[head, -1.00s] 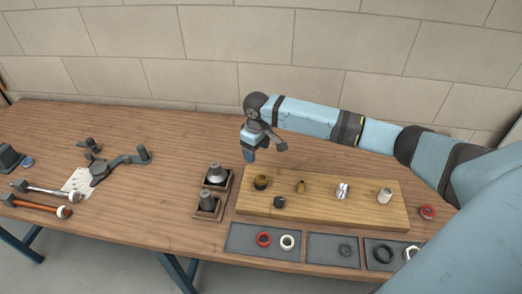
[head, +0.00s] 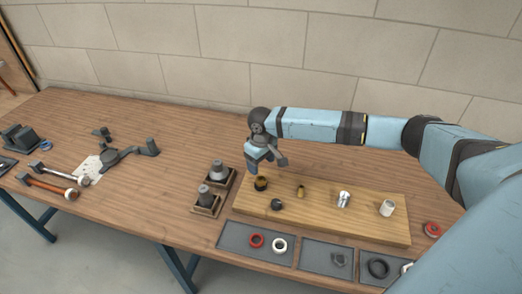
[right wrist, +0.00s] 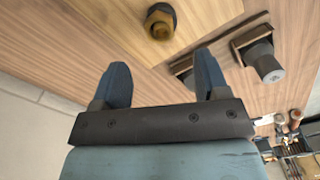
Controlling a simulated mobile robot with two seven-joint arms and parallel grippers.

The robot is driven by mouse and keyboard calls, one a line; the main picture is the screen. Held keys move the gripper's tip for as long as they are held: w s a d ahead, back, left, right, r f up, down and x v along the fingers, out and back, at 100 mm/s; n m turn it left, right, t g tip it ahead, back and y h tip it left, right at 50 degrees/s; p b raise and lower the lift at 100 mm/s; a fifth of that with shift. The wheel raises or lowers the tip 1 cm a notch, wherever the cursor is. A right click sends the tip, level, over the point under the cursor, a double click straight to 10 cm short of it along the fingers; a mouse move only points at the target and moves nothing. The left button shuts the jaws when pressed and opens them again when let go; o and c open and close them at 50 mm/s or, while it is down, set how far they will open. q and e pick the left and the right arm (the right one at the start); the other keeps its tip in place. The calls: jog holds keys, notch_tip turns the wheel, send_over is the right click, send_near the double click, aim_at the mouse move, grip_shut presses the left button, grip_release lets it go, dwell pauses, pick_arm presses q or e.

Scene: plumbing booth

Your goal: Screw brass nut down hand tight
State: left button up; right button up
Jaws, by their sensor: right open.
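The brass nut (head: 261,183) sits at the left end of the wooden board, on a dark fitting. In the right wrist view the brass nut (right wrist: 160,22) shows at the top, just beyond the fingers, with a dark opening in its middle. My right gripper (head: 262,163) is above and behind the nut in the head view. In the right wrist view my right gripper (right wrist: 163,70) is open, its two blue fingers apart with nothing between them. It is apart from the nut. My left gripper is out of view.
The wooden board (head: 330,212) also carries a small brass piece (head: 300,191), a dark fitting (head: 277,204), a silver fitting (head: 343,199) and a pale cylinder (head: 387,208). Two grey fittings in holders (head: 207,201) stand left of it. Trays with rings (head: 233,238) lie in front.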

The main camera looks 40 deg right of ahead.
aim_at(261, 178)
notch_tip(261, 178, down, 8)
jog(key=shift+r+p, duration=0.2)
jog(key=shift+p, duration=0.15)
jog(key=c, duration=1)
jog(key=shift+r+m+p, duration=0.1)
jog(key=shift+m+p, duration=0.9)
jog(key=shift+p, duration=0.1)
jog(key=shift+m+p, duration=0.7)
jog(key=shift+m, duration=0.2)
jog(key=m, duration=0.4)
jog(key=shift+f, duration=0.2)
jog(key=o, duration=1.6)
